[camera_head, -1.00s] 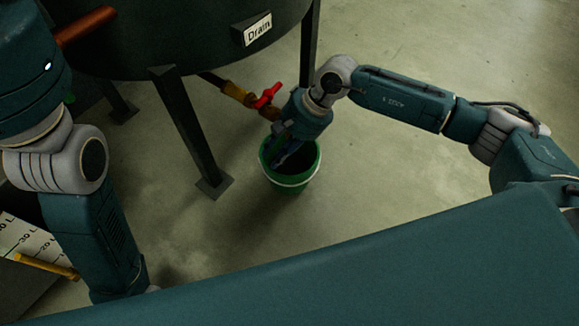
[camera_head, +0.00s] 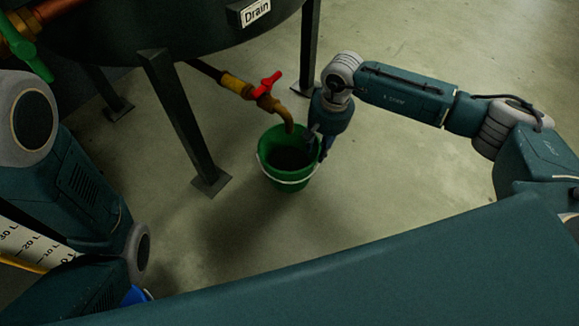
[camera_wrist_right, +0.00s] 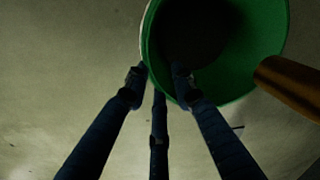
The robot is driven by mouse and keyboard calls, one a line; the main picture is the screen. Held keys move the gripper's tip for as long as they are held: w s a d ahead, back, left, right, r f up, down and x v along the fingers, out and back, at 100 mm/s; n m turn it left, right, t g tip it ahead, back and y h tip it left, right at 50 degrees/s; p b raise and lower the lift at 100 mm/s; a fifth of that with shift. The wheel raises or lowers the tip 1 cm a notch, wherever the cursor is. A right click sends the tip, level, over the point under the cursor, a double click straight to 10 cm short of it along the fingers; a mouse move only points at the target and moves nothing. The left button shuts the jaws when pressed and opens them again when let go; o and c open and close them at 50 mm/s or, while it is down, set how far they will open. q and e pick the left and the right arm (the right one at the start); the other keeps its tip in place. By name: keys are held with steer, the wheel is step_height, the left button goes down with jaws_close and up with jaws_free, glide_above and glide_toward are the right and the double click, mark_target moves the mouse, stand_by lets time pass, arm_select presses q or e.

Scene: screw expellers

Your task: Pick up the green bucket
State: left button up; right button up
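The green bucket (camera_head: 272,167) stands upright on the floor under the drain spout, with a pale handle across its front. Its inside looks dark. My right gripper (camera_head: 318,142) reaches down at the bucket's right rim. In the right wrist view, the bucket (camera_wrist_right: 262,75) fills the top right, and my right gripper's fingers (camera_wrist_right: 158,78) are spread apart at its rim. One finger overlaps the bucket's opening and another lies outside the rim; I cannot tell whether they touch it. My left arm comes in at the left, but its gripper is not visible.
The dark tank (camera_head: 170,30) stands on legs (camera_head: 180,120) beside the bucket. Its drain pipe (camera_head: 283,112) with a red valve handle (camera_head: 267,84) hangs over the bucket. A litre scale (camera_head: 25,243) shows at the lower left. The floor right of the bucket is clear.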

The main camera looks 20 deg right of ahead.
step_height(320, 180, down, 3)
steer(key=shift+w+a+r+b, duration=0.1)
steer(key=shift+a+b, duration=0.05)
steer(key=shift+b, duration=0.45)
jaws_close()
steer(key=shift+w+a+r, duration=0.1)
steer(key=shift+r, duration=0.05)
